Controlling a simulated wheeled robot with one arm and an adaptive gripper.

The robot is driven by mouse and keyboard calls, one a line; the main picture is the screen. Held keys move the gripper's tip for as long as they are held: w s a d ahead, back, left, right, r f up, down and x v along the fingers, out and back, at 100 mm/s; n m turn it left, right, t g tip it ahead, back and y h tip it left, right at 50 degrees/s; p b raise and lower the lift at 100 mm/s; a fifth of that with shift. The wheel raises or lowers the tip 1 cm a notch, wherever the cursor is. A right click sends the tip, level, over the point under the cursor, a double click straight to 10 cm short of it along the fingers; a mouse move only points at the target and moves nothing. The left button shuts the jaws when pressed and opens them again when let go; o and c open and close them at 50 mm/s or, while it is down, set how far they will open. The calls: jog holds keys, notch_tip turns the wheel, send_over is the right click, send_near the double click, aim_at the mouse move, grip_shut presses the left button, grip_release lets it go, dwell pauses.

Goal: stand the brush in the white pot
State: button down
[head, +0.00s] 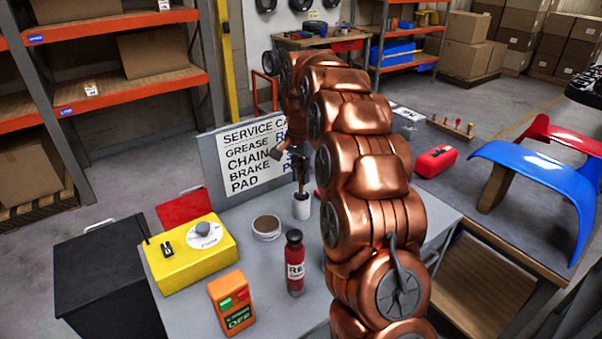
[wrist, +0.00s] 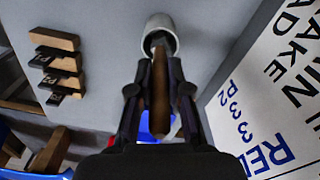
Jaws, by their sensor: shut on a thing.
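The white pot (head: 302,210) stands upright on the grey table, in front of the service sign. It also shows at the top of the wrist view (wrist: 168,24). My gripper (head: 300,172) is above the pot, pointing down. In the wrist view my gripper (wrist: 159,92) is shut on the brush (wrist: 160,100), with its brown wooden handle between the fingers. The brush's far, dark end reaches into the mouth of the pot. How deep it sits, and whether it touches the bottom, is hidden.
A round tin (head: 267,228), a red bottle (head: 294,265), a yellow box (head: 190,254) and an orange device (head: 231,302) stand on the table (head: 262,292). The service sign (head: 250,160) rises close behind the pot. Wooden blocks (wrist: 56,60) show in the wrist view.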

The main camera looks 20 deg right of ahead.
jog(key=c, duration=1)
grip_release()
notch_tip(320, 180, up, 11)
jog(key=shift+a+f, duration=0.1)
jog(key=shift+f, duration=0.05)
jog(key=shift+r, duration=0.65)
